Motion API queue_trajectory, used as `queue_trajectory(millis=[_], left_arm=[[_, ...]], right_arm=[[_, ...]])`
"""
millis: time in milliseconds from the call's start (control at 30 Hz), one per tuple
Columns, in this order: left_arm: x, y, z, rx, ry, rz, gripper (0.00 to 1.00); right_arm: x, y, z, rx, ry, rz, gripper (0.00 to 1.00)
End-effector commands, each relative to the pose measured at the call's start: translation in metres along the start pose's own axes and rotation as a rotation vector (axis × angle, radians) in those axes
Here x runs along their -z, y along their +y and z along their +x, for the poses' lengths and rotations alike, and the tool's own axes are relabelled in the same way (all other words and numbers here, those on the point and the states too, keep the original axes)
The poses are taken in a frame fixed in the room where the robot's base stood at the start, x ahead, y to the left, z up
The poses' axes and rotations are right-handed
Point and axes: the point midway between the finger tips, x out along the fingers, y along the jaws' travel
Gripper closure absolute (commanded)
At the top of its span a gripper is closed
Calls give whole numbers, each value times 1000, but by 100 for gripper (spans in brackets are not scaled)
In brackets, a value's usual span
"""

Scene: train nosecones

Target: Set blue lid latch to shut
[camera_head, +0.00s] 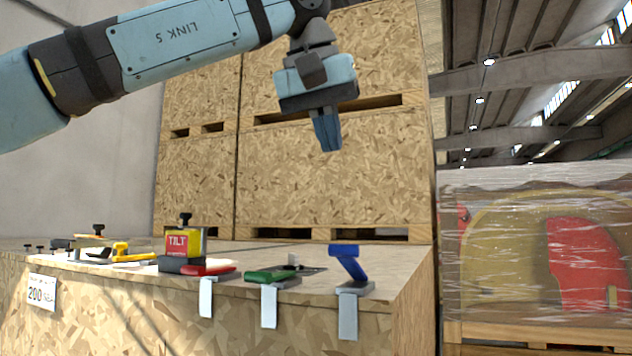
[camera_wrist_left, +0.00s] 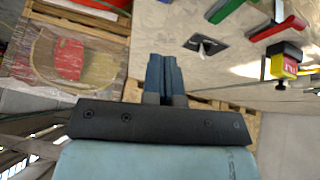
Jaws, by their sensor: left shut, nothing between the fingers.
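The blue lid latch (camera_head: 349,263) is at the right front corner of the wooden crate top. Its blue lever stands raised and tilted over a grey base, with a light metal strip hanging down the crate's front below it. My left gripper (camera_head: 328,146) is shut and empty, pointing down, well above the crate top and apart from the latch. Its closed fingers also show in the left wrist view (camera_wrist_left: 162,62); the blue lever cannot be made out clearly there. My right gripper is in neither view.
A green latch (camera_head: 272,276) and a red latch (camera_head: 208,270) lie low to the left of the blue one. A yellow and red TILT box (camera_head: 184,243) and a yellow lever (camera_head: 130,254) stand farther left. Large wooden crates (camera_head: 330,180) rise behind. A wrapped crate (camera_head: 500,260) is at right.

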Motion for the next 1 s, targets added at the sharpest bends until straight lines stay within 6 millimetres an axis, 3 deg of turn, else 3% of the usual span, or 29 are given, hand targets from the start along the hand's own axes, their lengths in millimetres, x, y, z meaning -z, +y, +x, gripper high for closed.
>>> queue_trajectory(millis=[67, 267, 767, 1000], left_arm=[[8, 5, -8, 32, -7, 78, 100], [9, 6, 1, 53, -18, 146, 100], [8, 1, 97, 52, -18, 144, 100], [-16, -3, 116, 51, -16, 143, 100]], right_arm=[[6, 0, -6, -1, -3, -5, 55], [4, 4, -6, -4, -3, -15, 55], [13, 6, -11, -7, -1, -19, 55], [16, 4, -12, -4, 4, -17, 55]])
